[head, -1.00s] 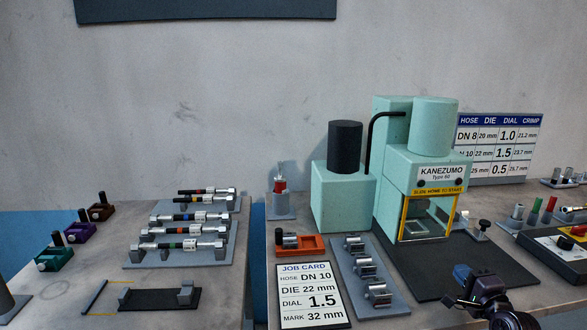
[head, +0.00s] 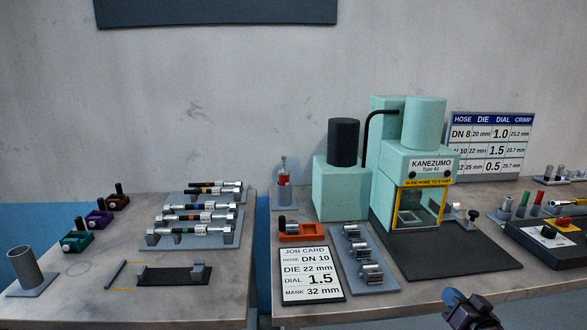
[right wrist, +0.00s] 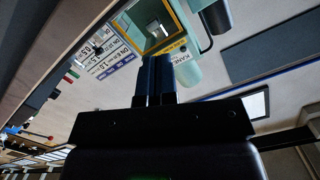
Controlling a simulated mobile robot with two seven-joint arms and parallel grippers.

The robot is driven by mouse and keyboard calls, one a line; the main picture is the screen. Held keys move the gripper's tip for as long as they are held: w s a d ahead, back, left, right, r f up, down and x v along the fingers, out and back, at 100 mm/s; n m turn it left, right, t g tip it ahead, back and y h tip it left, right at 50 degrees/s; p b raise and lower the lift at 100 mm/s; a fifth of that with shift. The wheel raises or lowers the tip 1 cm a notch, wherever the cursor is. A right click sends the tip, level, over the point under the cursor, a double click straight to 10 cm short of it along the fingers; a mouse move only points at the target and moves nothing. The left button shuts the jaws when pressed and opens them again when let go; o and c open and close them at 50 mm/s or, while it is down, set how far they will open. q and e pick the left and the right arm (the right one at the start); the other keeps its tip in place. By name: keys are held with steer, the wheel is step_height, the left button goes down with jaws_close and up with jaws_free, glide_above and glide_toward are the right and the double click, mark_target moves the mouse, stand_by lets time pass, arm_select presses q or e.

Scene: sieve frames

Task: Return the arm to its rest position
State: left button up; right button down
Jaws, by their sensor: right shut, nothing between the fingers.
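My right gripper (head: 468,306) is at the bottom right of the head view, in front of the right table's front edge. It is shut with nothing in it. In the right wrist view its two blue fingers (right wrist: 155,78) are together, with the mint-green press beyond them. My left gripper is not in view.
The mint-green press (head: 407,160) stands on the right table, with a job card (head: 311,275), a die rack (head: 364,257) and a control box (head: 550,238) around it. The left table holds a hose rack (head: 190,240) and a grey cup (head: 26,270). A gap separates the tables.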

steer(key=s+a+f+n+g, duration=0.1)
steer(key=s+a+f+g, duration=0.1)
steer(key=s+f, duration=0.4)
steer(key=s+a+f+n+g+h, duration=0.1)
steer(key=s+f, duration=0.5)
steer(key=s, duration=0.8)
steer(key=s+a+f+n+g+h, duration=0.1)
steer(key=s+a+f+n+g, duration=0.1)
steer(key=s+a+f, duration=0.3)
steer(key=s+f, duration=0.2)
steer(key=s, duration=0.2)
steer(key=shift+s+a+n+g, duration=0.2)
steer(key=shift+s+n+g, duration=0.1)
steer(key=shift+s, duration=0.1)
steer(key=shift+f, duration=0.1)
